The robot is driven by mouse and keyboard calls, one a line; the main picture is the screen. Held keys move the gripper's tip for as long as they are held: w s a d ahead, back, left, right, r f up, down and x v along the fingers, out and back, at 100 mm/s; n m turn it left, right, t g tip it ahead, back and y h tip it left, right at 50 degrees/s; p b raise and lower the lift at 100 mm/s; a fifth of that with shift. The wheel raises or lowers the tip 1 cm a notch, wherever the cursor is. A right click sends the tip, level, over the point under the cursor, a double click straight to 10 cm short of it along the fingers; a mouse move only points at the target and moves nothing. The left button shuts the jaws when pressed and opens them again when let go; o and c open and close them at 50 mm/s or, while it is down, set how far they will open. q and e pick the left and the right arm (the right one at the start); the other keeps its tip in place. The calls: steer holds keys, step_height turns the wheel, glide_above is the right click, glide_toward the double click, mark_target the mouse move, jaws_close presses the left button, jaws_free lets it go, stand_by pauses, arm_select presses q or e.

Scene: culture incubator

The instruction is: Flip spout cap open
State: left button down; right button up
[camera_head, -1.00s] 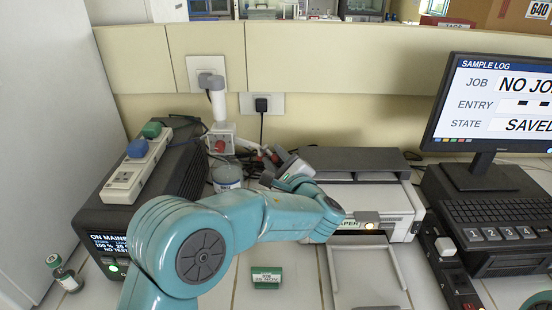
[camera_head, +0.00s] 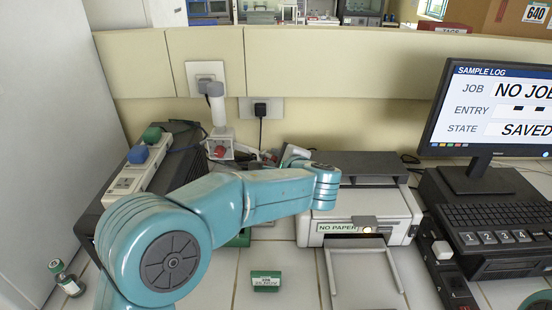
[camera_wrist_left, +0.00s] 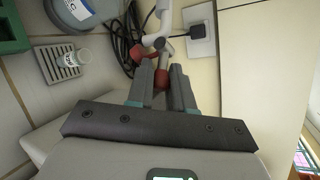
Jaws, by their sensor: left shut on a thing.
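In the left wrist view a white spout (camera_wrist_left: 163,15) comes down in front of the wall. My left gripper (camera_wrist_left: 161,84) is shut on this red piece. Whether the cap is open cannot be told. In the head view the white dispenser (camera_head: 219,138) stands at the back wall, with a red part (camera_head: 220,151) on it. My left arm comes across in front, and its gripper is mostly hidden there. My right gripper is not in view.
Black cables (camera_wrist_left: 128,38) hang close behind. A printer (camera_head: 392,222) stands right of my arm. A green-capped vial (camera_head: 68,281) is far left.

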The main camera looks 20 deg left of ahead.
arm_select(q)
steer(key=r+h+p, duration=0.1)
steer(key=n+g+h+p, duration=0.1)
steer(key=shift+a+r+n+h+p, duration=0.1)
steer(key=shift+r+n+h+p, duration=0.2)
steer(key=shift+r+h+p, duration=0.1)
steer(key=shift+a+r+n+g+h+p, duration=0.2)
steer(key=shift+n+g+h+p, duration=0.4)
steer(key=shift+h+p, duration=0.8)
steer(key=c, duration=1)
jaws_free()
steer(key=shift+c, duration=0.2)
steer(key=shift+r, duration=0.1)
steer(key=shift+s+d+r, duration=0.2)
steer(key=b+v, duration=0.1)
steer(key=v, duration=1.4)
steer(key=shift+r, duration=0.35)
